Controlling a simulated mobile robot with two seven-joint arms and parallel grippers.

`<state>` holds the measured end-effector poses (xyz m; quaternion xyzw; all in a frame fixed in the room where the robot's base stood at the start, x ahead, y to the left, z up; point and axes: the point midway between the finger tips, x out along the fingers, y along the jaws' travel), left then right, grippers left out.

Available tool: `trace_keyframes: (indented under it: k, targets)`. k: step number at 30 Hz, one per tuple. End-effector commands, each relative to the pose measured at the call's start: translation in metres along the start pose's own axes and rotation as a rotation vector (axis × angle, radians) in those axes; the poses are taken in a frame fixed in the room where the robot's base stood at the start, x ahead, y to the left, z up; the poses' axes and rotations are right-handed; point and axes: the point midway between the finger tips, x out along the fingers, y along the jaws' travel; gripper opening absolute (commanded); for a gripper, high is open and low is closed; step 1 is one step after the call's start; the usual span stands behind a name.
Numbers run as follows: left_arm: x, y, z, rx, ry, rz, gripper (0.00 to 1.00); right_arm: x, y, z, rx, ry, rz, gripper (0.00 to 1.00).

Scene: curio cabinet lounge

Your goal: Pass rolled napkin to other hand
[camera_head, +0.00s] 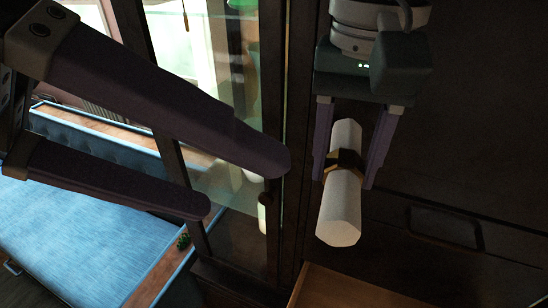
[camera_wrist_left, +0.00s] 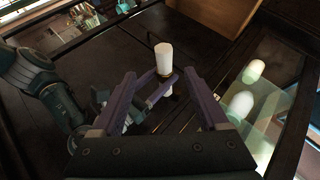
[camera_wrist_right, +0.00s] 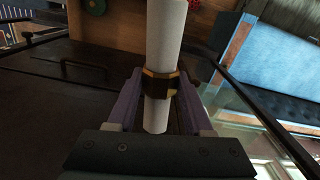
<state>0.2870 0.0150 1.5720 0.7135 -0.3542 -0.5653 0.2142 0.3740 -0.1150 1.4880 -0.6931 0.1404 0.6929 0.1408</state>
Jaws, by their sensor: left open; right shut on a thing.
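The rolled napkin (camera_head: 341,208) is a white cylinder with a dark and gold band around its middle. My right gripper (camera_head: 344,160) is shut on it at the band, and both ends stick out past the fingers. The napkin also shows upright in the right wrist view (camera_wrist_right: 166,30). My left gripper (camera_head: 235,182) is open and empty, left of the napkin and apart from it in the head view. In the left wrist view, the napkin (camera_wrist_left: 162,58) appears between and beyond my open left fingertips, with my right fingers around its band.
A glass-fronted cabinet door (camera_head: 235,215) with a dark frame stands behind my left gripper. A dark front with a handle (camera_head: 445,228) lies to the right. A wooden surface (camera_head: 340,290) shows below the napkin. A blue cushioned seat (camera_head: 80,240) is at the lower left.

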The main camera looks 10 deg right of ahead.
Motion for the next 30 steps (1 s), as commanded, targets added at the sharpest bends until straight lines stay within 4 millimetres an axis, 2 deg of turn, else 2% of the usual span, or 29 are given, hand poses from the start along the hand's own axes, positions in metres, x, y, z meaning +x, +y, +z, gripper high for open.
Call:
trace_keyframes:
  k: [5, 12, 18, 24, 30]
  targets:
    - [0.018, 0.0, 0.0, -0.003, -0.002, 0.003, 0.77, 0.0, 0.0, 0.0, 0.0, 0.0, 0.0, 0.0]
    - [0.067, 0.001, 0.001, -0.003, -0.002, 0.003, 0.77, 0.0, 0.0, 0.0, 0.0, 0.0, 0.0, 0.0]
    - [0.101, 0.0, 0.0, -0.001, -0.001, 0.001, 0.77, 0.0, 0.0, 0.0, 0.0, 0.0, 0.0, 0.0]
    - [0.117, 0.0, 0.0, 0.001, 0.0, 0.0, 0.77, 0.0, 0.0, 0.0, 0.0, 0.0, 0.0, 0.0]
    - [0.119, -0.001, 0.0, 0.001, 0.001, -0.001, 0.77, 0.0, 0.0, 0.0, 0.0, 0.0, 0.0, 0.0]
